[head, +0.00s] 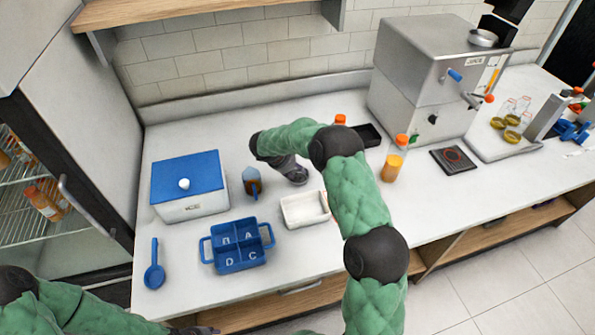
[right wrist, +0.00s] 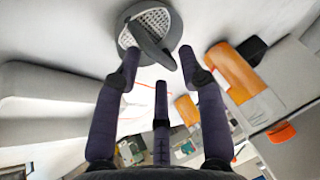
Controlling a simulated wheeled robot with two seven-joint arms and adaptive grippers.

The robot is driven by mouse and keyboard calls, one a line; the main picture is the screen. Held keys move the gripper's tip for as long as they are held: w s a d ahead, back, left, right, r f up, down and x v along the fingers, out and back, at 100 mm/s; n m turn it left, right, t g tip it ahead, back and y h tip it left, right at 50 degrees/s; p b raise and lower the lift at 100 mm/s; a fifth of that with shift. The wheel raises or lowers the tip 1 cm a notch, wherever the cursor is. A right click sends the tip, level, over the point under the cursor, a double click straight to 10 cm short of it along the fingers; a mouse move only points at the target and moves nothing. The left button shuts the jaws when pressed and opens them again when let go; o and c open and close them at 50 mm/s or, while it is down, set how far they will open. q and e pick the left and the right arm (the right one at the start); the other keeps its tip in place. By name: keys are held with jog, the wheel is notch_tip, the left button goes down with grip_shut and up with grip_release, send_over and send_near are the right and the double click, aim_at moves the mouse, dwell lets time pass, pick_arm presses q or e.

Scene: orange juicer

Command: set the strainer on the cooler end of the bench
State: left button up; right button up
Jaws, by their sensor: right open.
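The strainer, a round dark grey rim with a pale perforated mesh and a dark bar across it, shows at the top of the right wrist view (right wrist: 150,28). My right gripper (right wrist: 158,68) is open, its fingers spread and apart, with the strainer just beyond the fingertips. I see no finger closed on it. In the head view my right gripper (head: 293,173) is low over the middle of the bench, partly hidden by my own arm; I cannot make out the strainer there. My left gripper (head: 197,330) shows only as a dark piece at the bottom edge; its fingers are unclear.
A white ice box with a blue lid (head: 187,178) stands at the bench's left end, beside a glass-door cooler (head: 40,185). The juicer (head: 415,85) stands right.

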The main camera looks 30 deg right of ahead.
jog(key=w+v, duration=0.1)
jog(key=v, duration=0.8)
jog(key=shift+s+p, duration=0.45)
jog(key=shift+s, duration=0.05)
